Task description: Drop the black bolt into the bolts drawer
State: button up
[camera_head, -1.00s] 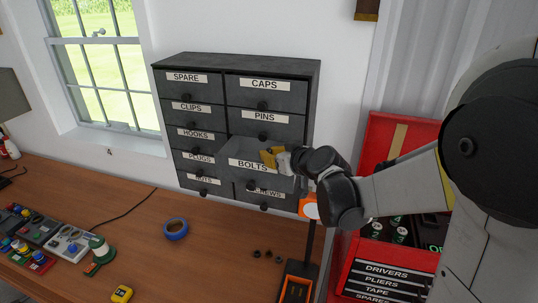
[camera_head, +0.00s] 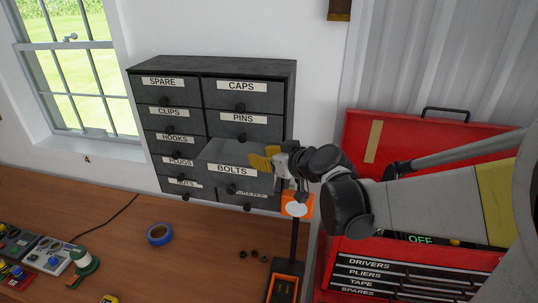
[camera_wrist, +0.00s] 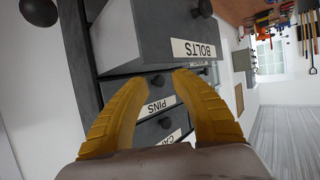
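The bolts drawer (camera_head: 216,150) is pulled out from the dark cabinet, with its BOLTS label on the front. It also shows, upside down and open, in the wrist view (camera_wrist: 165,28). My gripper (camera_head: 262,158) is at the right end of this drawer in the head view; I cannot tell whether it touches. In the wrist view its yellow fingers (camera_wrist: 164,76) are apart with nothing between them. Several small dark pieces lie on the bench, among them one (camera_head: 243,254); they are too small to tell which is the black bolt. The drawer's inside is hidden.
The cabinet (camera_head: 215,66) has other labelled drawers, shut. A red toolbox (camera_head: 350,190) stands at right, below and behind my arm. An orange-and-black stand (camera_head: 284,286) is on the bench (camera_head: 120,215) beside it. Blue tape (camera_head: 160,234) lies at left, with clear bench around it.

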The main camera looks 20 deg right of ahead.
jog(key=s+a+f+m+g+h, duration=0.1)
jog(key=s+f+g+h, duration=0.1)
jog(key=s, duration=0.9)
jog(key=s+a+f+m+g+h, duration=0.1)
jog(key=s+a+f+m+g, duration=0.1)
jog(key=s, duration=1)
jog(key=shift+s+a+f+g+h, duration=0.2)
jog(key=shift+f+g+h, duration=0.3)
jog(key=shift+g, duration=0.5)
jog(key=shift+d+f, duration=0.1)
